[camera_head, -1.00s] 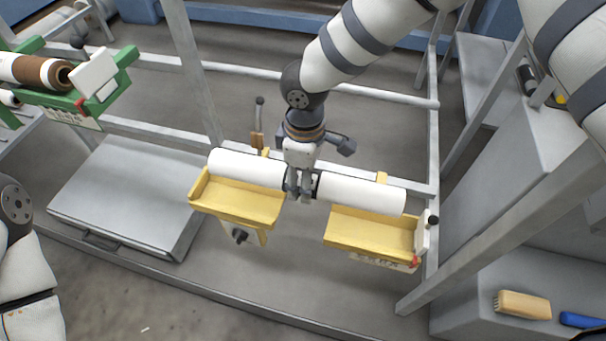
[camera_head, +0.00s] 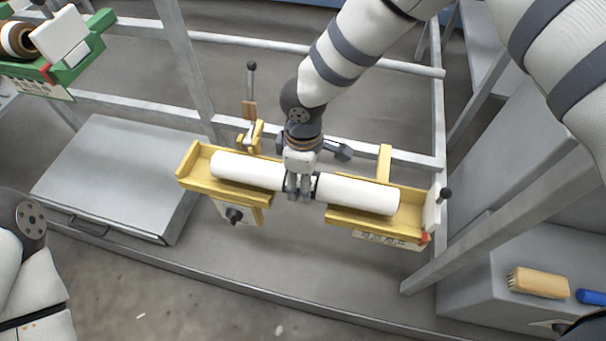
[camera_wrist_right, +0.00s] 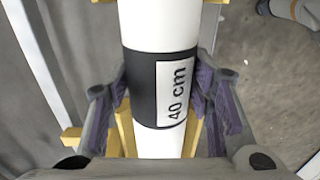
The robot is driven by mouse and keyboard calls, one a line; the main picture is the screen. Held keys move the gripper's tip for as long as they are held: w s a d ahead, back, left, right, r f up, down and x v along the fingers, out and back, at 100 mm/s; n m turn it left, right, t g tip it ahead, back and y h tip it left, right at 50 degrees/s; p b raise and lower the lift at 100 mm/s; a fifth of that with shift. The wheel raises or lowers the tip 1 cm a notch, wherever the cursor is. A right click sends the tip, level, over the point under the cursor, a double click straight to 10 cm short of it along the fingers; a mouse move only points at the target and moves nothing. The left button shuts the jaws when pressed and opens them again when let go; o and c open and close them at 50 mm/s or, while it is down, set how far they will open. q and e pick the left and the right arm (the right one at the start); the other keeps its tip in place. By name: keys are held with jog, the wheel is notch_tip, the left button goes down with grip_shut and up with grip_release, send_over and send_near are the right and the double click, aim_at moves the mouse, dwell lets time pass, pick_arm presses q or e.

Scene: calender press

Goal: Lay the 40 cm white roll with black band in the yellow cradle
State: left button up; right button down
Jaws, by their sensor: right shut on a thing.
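The white roll (camera_head: 358,194) lies lengthwise over the two troughs of the yellow cradle (camera_head: 193,180). In the head view it looks down in the troughs; whether it bears fully on them I cannot tell. My right gripper (camera_head: 300,192) is shut on the roll's middle, at the black band. In the right wrist view the band (camera_wrist_right: 142,88) carries a "40 cm" label (camera_wrist_right: 176,90), with the right gripper's fingers (camera_wrist_right: 168,100) on both sides. My left gripper is out of view; only part of my left arm shows at the lower left.
A green cradle (camera_head: 82,70) with a brown-and-white roll (camera_head: 15,40) stands at the upper left. A lever (camera_head: 251,85) rises behind the yellow cradle. A grey metal box (camera_head: 120,175) is at left. A brush (camera_head: 540,283) lies on a grey ledge at right. Frame posts flank the cradle.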

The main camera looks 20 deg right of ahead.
jog(key=shift+f, duration=0.35)
dwell(0.3)
jog(key=c, duration=0.7)
grip_release()
notch_tip(320, 180, up, 12)
jog(key=shift+f, duration=0.1)
